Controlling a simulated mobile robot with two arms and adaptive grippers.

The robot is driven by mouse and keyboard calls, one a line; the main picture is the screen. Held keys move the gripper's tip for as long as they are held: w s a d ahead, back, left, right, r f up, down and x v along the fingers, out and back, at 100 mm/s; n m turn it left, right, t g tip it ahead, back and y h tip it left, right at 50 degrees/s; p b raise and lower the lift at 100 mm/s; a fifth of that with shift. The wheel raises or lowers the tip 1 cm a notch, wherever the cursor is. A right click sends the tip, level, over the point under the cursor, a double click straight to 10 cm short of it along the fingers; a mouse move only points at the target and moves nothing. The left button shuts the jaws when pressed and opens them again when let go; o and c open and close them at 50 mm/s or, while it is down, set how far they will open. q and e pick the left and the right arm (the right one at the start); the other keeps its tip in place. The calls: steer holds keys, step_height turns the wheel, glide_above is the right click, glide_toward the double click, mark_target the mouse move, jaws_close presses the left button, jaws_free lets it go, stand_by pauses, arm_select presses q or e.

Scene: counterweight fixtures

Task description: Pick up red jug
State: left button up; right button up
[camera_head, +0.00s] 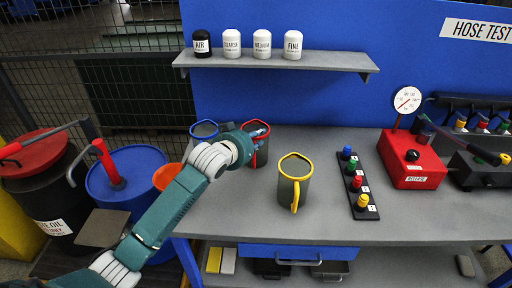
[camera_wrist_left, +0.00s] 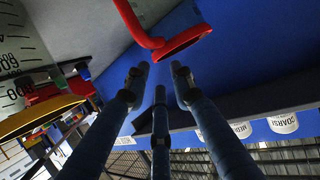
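The red jug (camera_head: 262,155) stands on the grey bench, a grey body with a red rim and handle, partly hidden behind my left gripper (camera_head: 258,133). In the left wrist view its red handle (camera_wrist_left: 137,24) and rim (camera_wrist_left: 185,40) show at the top, just beyond the fingertips. My left gripper (camera_wrist_left: 160,75) has its fingers spread, with nothing seen between them. It is close to the handle; whether it touches cannot be told. My right gripper is not in view.
A yellow-rimmed jug (camera_head: 291,187) stands to the right, a blue-rimmed jug (camera_head: 205,130) to the left. A shelf (camera_head: 275,62) with several labelled canisters is above. A button strip (camera_head: 354,185) and red gauge box (camera_head: 410,160) are farther right. Drums (camera_head: 125,180) stand left.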

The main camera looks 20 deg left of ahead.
arm_select(q)
steer(key=p+x, duration=0.1)
steer(key=x, duration=0.5)
steer(key=shift+w+d+f+p, duration=0.2)
steer(key=shift+w+p, duration=0.05)
steer(key=shift+p, duration=0.15)
steer(key=shift+w+f, duration=0.15)
steer(key=shift+w, duration=0.2)
jaws_close()
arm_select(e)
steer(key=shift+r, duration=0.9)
